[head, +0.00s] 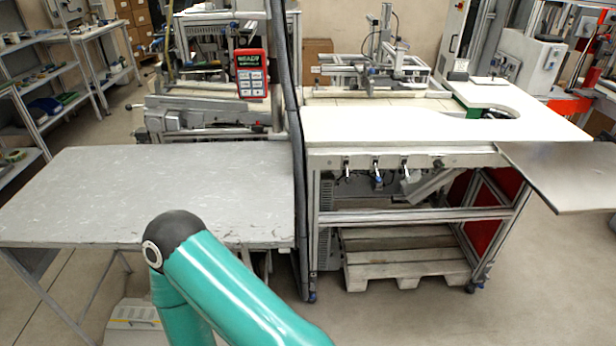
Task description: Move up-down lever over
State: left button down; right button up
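Several small dark handles hang below the front edge of the white-topped bench; one is a dark lever-like handle (377,178) near the middle. I cannot tell which, if any, is the up-down lever. A red panel (252,73) with a "READY" display and several buttons stands on the machine at the back left. A teal arm of mine with a dark joint crosses the bottom centre. Neither gripper is in view, so I cannot tell where they are relative to the handles.
A bare grey table (150,195) fills the left front. The white bench (430,125) stands right of a thin dark post (292,120). A wooden pallet (405,255) lies beneath it. A metal plate (570,180) juts out right. Shelves (25,85) stand far left.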

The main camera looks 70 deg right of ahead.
aim_at(348, 180)
jog(key=u, duration=0.5)
jog(key=i, duration=0.25)
jog(key=z, duration=1.65)
jog(key=i, duration=0.25)
jog(key=z, duration=2.2)
jog(key=k, duration=0.6)
jog(key=z, duration=0.4)
jog(key=i, duration=1.6)
jog(key=u, duration=0.35)
